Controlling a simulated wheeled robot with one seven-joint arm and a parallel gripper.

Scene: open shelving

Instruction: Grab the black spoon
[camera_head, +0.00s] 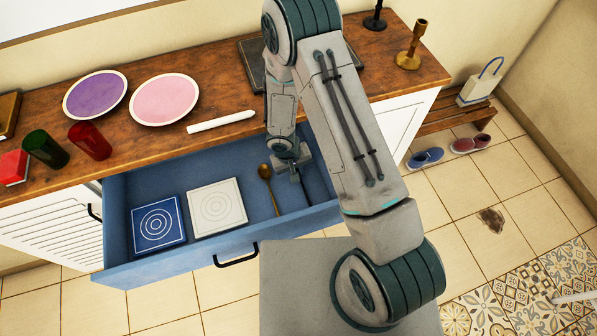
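A thin dark object (306,192), which looks like the black spoon's handle, lies in the open blue drawer (115,232) toward its right side. Its upper end is hidden behind my gripper. My gripper (294,175) points down into the drawer, right at the dark object. I cannot tell whether its fingers touch or enclose the object, or whether they are open or shut. A gold-brown spoon (265,172) lies just left of my gripper in the same drawer.
A blue square tile (158,224) and a white one (217,206) lie in the drawer's left part. The drawer's raised walls surround my gripper. Gold (411,45) and black candlesticks stand at the back right.

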